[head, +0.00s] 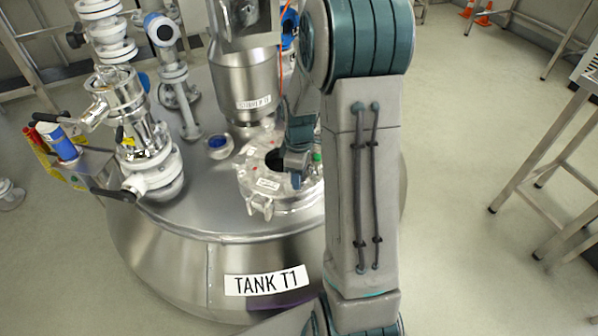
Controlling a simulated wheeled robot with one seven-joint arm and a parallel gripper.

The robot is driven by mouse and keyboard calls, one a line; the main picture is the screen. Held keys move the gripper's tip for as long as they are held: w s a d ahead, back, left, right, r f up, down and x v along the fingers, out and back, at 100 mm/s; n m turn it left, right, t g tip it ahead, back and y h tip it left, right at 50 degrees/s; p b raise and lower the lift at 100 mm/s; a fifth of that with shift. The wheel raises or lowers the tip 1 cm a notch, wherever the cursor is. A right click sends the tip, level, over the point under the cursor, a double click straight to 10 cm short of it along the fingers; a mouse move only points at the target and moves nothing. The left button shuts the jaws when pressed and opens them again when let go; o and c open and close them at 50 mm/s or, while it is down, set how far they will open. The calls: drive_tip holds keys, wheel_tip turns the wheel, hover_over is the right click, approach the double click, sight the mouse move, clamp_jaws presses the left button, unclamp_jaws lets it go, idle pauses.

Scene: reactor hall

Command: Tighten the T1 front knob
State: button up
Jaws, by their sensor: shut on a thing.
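Tank T1 (190,255) is a wide, round steel vessel with a "TANK T1" label on its front. A round metal port with a clamped rim (258,196) stands on its top, with a dark opening near the middle. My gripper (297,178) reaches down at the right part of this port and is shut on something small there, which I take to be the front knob. The knob itself is too small and too covered by the fingers to make out. My arm hides the right side of the port and tank top.
A steel stirrer housing (246,85) rises right behind the port. A blue-topped fitting (218,146) and tall pipework with valves (140,145) stand on the tank's left. A metal frame table (560,130) is at the right. The floor between it and the tank is clear.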

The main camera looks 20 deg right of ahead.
drive_tip(key=shift+r, duration=0.1)
drive_tip(key=o, duration=1)
wheel_tip(320, 180, up, 14)
drive_tip(key=p, duration=0.4)
